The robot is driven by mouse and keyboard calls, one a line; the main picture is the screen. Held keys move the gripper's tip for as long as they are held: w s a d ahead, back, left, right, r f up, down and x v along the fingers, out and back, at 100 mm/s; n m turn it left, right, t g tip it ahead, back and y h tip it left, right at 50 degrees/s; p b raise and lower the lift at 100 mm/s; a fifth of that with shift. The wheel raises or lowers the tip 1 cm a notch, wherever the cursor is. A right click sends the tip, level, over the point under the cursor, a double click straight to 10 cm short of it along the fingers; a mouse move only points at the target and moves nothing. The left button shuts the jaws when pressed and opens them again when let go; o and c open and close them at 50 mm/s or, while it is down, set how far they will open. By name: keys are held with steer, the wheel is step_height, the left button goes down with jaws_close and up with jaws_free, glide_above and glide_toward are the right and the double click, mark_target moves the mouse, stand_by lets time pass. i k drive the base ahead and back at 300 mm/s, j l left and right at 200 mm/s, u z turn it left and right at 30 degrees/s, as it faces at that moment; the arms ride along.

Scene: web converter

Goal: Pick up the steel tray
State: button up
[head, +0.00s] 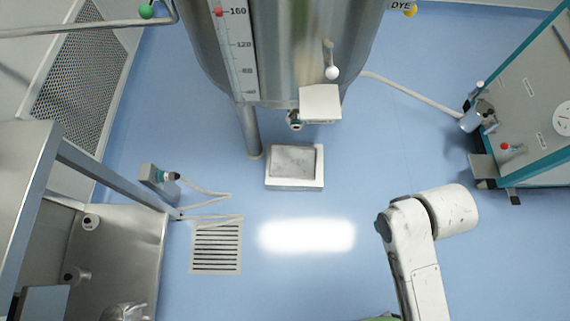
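A shallow, square tray-like thing (293,160) with a grey metallic inside and a pale rim sits on the blue floor, below the big steel tank. It looks like the steel tray, and I see nothing in it. My white arm reaches up from the bottom right, and its bent link is to the right of the tray, well apart from it. My gripper's fingers do not show in this view.
The steel tank (285,55) stands behind the tray, with a pale block (320,103) at its outlet and a leg (249,130) at left. A floor grate (216,248) and hose lie left. A teal-framed machine (525,110) stands right. Floor before the tray is clear.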

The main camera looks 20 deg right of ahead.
mark_target(286, 162)
steer(key=i+l+z, duration=0.25)
steer(key=i+l, duration=1.1)
